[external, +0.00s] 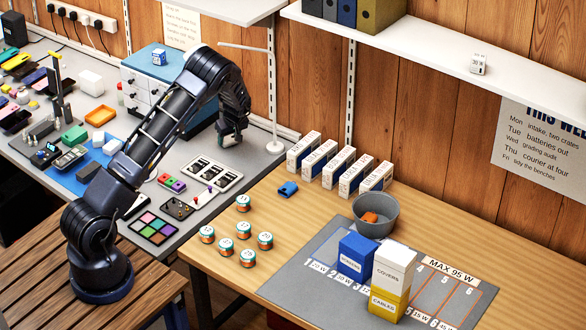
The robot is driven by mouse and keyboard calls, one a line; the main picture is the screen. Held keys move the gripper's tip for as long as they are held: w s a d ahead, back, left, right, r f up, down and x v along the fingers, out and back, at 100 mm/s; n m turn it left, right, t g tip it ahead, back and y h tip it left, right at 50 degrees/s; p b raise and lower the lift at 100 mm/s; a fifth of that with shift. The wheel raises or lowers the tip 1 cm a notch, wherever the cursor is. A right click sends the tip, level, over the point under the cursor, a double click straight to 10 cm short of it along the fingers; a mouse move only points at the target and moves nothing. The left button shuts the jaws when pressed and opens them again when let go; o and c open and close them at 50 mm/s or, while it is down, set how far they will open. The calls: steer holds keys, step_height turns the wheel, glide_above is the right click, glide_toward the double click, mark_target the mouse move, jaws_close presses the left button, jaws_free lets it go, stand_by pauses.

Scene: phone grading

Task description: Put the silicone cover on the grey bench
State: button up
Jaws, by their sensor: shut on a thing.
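My gripper (232,138) is at the end of the arm, low over the back right part of the grey bench (225,160). It is shut on a small greenish thing, mostly hidden by the fingers. I cannot tell for sure that this is the silicone cover, or whether it touches the bench. A green case-like piece (74,135) and an orange one (100,115) lie at the left of the bench. A white box marked COVERS (393,258) stands on a yellow CABLES box (386,302) on the wooden table.
The wooden table (310,225) holds several round tins, white boxes and a grey bucket (375,228).

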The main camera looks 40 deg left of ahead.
steer(key=shift+f, duration=0.1)
steer(key=o, duration=1)
steer(key=shift+c, duration=0.2)
steer(key=v, duration=1.2)
steer(key=shift+s+d, duration=0.1)
